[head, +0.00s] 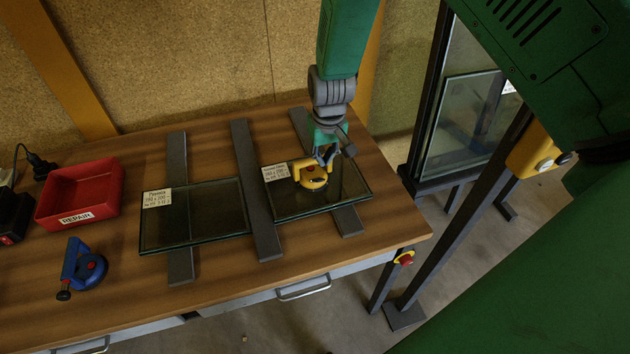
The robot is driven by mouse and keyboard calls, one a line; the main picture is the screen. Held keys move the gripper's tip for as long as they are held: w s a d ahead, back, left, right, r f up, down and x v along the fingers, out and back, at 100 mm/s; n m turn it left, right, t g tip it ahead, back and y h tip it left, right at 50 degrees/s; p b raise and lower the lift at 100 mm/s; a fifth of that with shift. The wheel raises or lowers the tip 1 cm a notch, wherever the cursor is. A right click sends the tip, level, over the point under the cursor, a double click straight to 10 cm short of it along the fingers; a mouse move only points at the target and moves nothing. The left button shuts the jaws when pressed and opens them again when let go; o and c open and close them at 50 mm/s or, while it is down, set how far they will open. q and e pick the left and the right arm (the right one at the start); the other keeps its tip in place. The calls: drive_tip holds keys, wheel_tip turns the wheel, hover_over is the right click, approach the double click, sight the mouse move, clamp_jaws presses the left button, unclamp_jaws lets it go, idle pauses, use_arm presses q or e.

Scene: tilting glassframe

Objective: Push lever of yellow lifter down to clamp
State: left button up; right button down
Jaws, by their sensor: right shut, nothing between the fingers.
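The yellow lifter (316,183) sits on the right glass pane (346,194), which lies across dark strips on the wooden table. It has a red button-like spot on top. My right gripper (325,160) is shut and empty, pointing down at the lifter from behind. Its fingertips are at or just above the lifter's top; I cannot tell whether they touch it. The lever is partly hidden by the gripper, and its position is unclear. My left gripper is not in view.
A second glass pane (195,215) lies to the left. A blue lifter (82,270) stands at the table's front left, with a red REPAIR box (78,195) behind it. A glass rack (455,125) stands beyond the table's right end. The front right of the table is clear.

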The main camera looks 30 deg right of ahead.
sight(322, 180)
drive_tip(key=f+b, duration=0.6)
drive_tip(key=shift+w+f, duration=0.25)
drive_tip(key=shift+f, duration=0.15)
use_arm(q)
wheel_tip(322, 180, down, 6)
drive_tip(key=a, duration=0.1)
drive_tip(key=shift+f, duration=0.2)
use_arm(e)
drive_tip(key=shift+a, duration=0.45)
drive_tip(key=shift+d+f+b, duration=0.15)
drive_tip(key=shift+f+b, duration=0.4)
drive_tip(key=shift+f, duration=0.4)
drive_tip(key=shift+d+f+b, duration=0.15)
drive_tip(key=shift+f+b, duration=0.4)
drive_tip(key=shift+f, duration=0.35)
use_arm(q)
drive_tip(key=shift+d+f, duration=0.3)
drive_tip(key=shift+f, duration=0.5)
use_arm(e)
drive_tip(key=shift+r, duration=0.15)
drive_tip(key=s+p, duration=0.1)
drive_tip(key=s+a+r+p, duration=0.1)
drive_tip(key=shift+s+r+p, duration=0.2)
drive_tip(key=shift+s+p, duration=0.1)
drive_tip(key=shift+s, duration=0.2)
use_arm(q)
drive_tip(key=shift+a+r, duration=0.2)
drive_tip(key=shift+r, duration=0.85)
use_arm(e)
drive_tip(key=shift+f, duration=0.15)
